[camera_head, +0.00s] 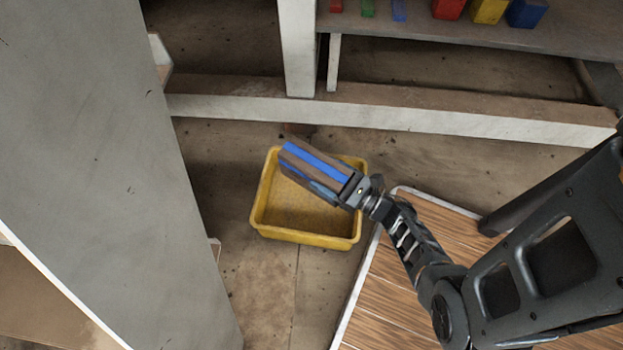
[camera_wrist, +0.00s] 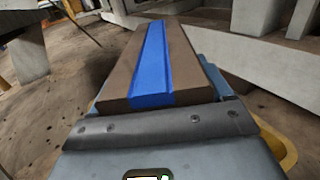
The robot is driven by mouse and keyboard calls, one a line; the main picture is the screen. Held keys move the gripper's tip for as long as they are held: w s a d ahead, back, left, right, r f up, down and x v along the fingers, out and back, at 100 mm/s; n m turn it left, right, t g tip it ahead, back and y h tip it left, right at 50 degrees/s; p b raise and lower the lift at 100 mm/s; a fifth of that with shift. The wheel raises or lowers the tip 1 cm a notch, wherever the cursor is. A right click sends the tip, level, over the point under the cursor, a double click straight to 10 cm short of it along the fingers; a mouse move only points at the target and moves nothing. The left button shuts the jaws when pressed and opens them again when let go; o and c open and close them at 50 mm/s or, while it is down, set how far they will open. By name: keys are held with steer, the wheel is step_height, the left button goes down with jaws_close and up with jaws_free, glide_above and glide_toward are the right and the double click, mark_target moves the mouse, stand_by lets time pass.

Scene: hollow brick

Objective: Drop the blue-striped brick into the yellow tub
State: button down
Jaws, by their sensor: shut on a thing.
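The blue-striped brick (camera_head: 310,167) is brown with a blue stripe along its length. My gripper (camera_head: 332,181) is shut on it and holds it above the yellow tub (camera_head: 306,238), over the tub's upper middle and right part. In the wrist view the brick (camera_wrist: 155,62) stretches away from the jaws, its striped face up. The tub's visible floor is empty; part of it is hidden under the brick and gripper. A bit of the tub's yellow rim (camera_wrist: 275,145) shows at lower right in the wrist view.
A wooden-topped surface with a pale edge (camera_head: 385,290) lies right of the tub. A tall grey panel (camera_head: 95,150) stands at left. A pale beam (camera_head: 400,118) runs behind. Coloured blocks (camera_head: 490,10) sit on a grey shelf (camera_head: 430,32) at the top.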

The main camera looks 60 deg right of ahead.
steer(key=shift+f+b, duration=0.8)
steer(key=shift+f, duration=0.55)
steer(key=shift+c, duration=1.5)
jaws_free()
steer(key=o, duration=0.3)
steer(key=shift+f, duration=0.1)
steer(key=s+a, duration=0.1)
steer(key=s, duration=0.6)
steer(key=shift+s+a, duration=0.15)
steer(key=shift+s, duration=0.2)
